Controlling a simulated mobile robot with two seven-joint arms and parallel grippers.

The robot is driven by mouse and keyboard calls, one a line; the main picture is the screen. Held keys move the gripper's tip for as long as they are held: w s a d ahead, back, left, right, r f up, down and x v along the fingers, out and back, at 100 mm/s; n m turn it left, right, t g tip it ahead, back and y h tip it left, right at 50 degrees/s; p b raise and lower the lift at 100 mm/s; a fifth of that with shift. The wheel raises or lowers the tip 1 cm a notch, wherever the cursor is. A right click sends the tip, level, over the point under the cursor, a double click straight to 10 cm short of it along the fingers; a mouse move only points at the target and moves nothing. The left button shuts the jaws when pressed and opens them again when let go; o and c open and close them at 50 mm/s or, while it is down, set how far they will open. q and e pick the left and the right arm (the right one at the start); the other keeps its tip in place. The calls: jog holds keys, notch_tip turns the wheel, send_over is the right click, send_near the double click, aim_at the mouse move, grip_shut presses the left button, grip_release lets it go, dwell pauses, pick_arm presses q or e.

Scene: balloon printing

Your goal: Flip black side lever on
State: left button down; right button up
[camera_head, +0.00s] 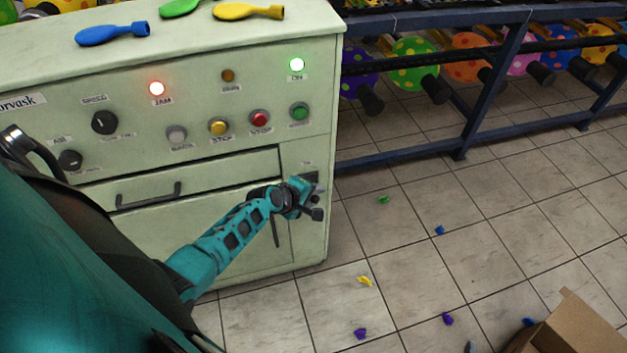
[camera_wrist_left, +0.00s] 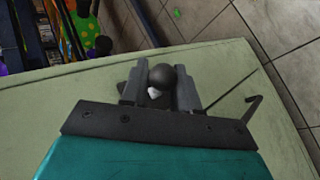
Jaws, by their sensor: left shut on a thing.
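The black side lever shows in the left wrist view as a round black knob (camera_wrist_left: 162,76) between the two grey fingers of my left gripper (camera_wrist_left: 160,92). In the head view my left gripper (camera_head: 303,190) is at the right end of the pale green machine's front (camera_head: 308,110), by a dark switch plate (camera_head: 311,177). A black knob (camera_head: 317,214) pokes out just below the fingers there. My left gripper is shut on the lever knob. The fingers and wrist hide the lever's base. My right gripper is not in view.
Flat balloons, including a blue one (camera_head: 112,34), lie on top. Scraps litter the tiled floor near a cardboard box (camera_head: 575,325). A blue rack (camera_head: 480,110) stands behind.

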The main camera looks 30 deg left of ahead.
pick_arm(q)
jog(key=shift+w+a+r+n+g+h+p, duration=0.15)
jog(key=shift+r+n+g+h+p, duration=0.25)
jog(key=shift+r+g+h+p, duration=0.15)
jog(key=shift+f, duration=0.1)
jog(key=c, duration=1)
grip_release()
jog(key=shift+p+v, duration=1.45)
jog(key=shift+v, duration=5)
